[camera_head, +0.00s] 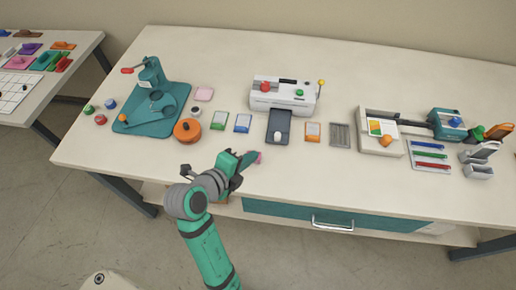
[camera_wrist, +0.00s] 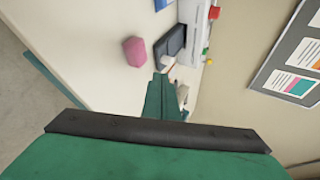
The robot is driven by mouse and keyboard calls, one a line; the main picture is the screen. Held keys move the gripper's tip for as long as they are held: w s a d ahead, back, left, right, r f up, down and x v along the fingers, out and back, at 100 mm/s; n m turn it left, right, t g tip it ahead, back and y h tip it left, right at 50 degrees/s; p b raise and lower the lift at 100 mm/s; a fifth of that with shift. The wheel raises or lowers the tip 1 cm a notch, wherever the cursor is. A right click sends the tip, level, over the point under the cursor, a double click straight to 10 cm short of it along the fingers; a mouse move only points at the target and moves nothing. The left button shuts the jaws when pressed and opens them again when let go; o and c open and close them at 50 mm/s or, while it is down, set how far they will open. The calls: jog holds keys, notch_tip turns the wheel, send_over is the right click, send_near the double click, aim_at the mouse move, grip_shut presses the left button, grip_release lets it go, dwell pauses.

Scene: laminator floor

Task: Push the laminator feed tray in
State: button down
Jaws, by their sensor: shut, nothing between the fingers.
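The laminator (camera_head: 284,94) is a white machine with red and green buttons at the back middle of the table. Its dark grey feed tray (camera_head: 279,125) sticks out from its front, with a white knob on it. In the wrist view the tray (camera_wrist: 171,41) and the white laminator body (camera_wrist: 203,30) show near the top. My gripper (camera_head: 256,157) is shut and empty, in front of the tray and to its left, near the table's front edge. In the wrist view my gripper's fingers (camera_wrist: 161,84) point toward the tray, apart from it as far as I can tell.
Green, blue and orange card stacks (camera_head: 243,123) flank the tray. An orange round container (camera_head: 187,130) and a teal press (camera_head: 153,105) stand left. Another white machine (camera_head: 379,145) stands right. The front table strip right of my gripper is clear.

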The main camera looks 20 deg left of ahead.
send_near(276, 138)
notch_tip(276, 138, down, 3)
jog(key=shift+w, duration=0.15)
jog(key=w, duration=0.3)
jog(key=shift+w+d+f, duration=0.15)
jog(key=shift+w+d, duration=0.25)
jog(key=shift+w, duration=0.5)
